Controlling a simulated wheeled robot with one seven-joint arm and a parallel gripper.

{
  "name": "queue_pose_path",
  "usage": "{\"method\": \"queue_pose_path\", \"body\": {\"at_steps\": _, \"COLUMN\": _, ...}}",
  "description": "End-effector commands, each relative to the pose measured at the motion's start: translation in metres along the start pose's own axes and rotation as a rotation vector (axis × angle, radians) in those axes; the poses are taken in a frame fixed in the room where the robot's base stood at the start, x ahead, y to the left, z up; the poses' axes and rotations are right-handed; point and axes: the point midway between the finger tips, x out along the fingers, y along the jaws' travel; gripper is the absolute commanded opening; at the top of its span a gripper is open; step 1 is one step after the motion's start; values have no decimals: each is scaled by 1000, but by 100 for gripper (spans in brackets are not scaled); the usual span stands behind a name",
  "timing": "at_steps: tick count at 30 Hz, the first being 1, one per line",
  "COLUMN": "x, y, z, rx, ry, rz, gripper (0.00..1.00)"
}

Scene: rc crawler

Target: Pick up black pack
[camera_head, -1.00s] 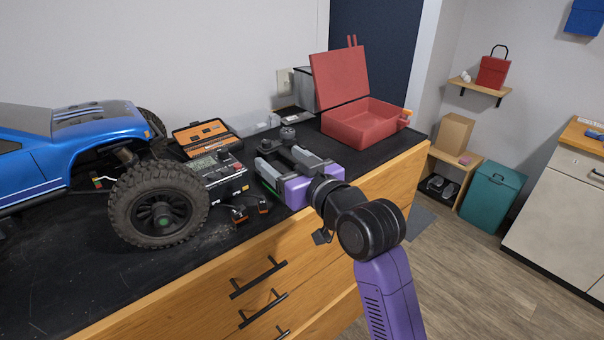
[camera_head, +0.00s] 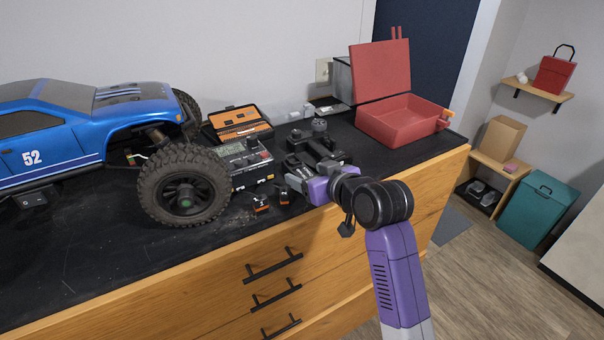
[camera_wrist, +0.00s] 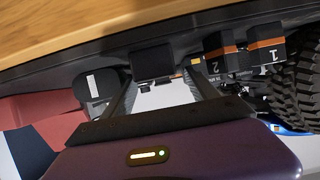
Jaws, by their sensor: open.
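Several black items lie on the bench, and I cannot tell for certain which is the black pack. In the wrist view a plain black block (camera_wrist: 153,65) shows just past my fingertips, between them. Two black blocks with orange bands, marked 2 (camera_wrist: 221,56) and 1 (camera_wrist: 266,52), sit to its right; they show small in the head view (camera_head: 260,203) (camera_head: 283,195). My gripper (camera_wrist: 161,80) is open and empty. In the head view my gripper (camera_head: 309,172) is low over the bench by a black knobbed device, its fingers partly hard to make out.
A blue truck (camera_head: 110,125) with large tyres stands left. A grey charger (camera_head: 247,160) and an orange-lined case (camera_head: 240,122) lie behind the blocks. An open red box (camera_head: 402,120) stands right. The bench's front left (camera_head: 90,255) is bare.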

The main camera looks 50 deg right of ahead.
Motion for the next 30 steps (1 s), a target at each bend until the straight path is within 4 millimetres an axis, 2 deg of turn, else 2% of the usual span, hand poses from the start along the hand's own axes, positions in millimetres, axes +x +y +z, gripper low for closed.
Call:
{"method": "queue_pose_path", "body": {"at_steps": 4, "x": 14, "y": 0, "z": -1, "rx": 0, "ry": 1, "rz": 0, "gripper": 68}}
{"method": "queue_pose_path", "body": {"at_steps": 12, "x": 17, "y": 0, "z": -1, "rx": 0, "ry": 2, "rz": 0, "gripper": 68}}
{"method": "queue_pose_path", "body": {"at_steps": 22, "x": 17, "y": 0, "z": -1, "rx": 0, "ry": 2, "rz": 1, "gripper": 3}}
{"method": "queue_pose_path", "body": {"at_steps": 23, "x": 17, "y": 0, "z": 0, "rx": 0, "ry": 2, "rz": 1, "gripper": 0}}
{"method": "queue_pose_path", "body": {"at_steps": 30, "x": 16, "y": 0, "z": -2, "rx": 0, "ry": 4, "rz": 1, "gripper": 0}}
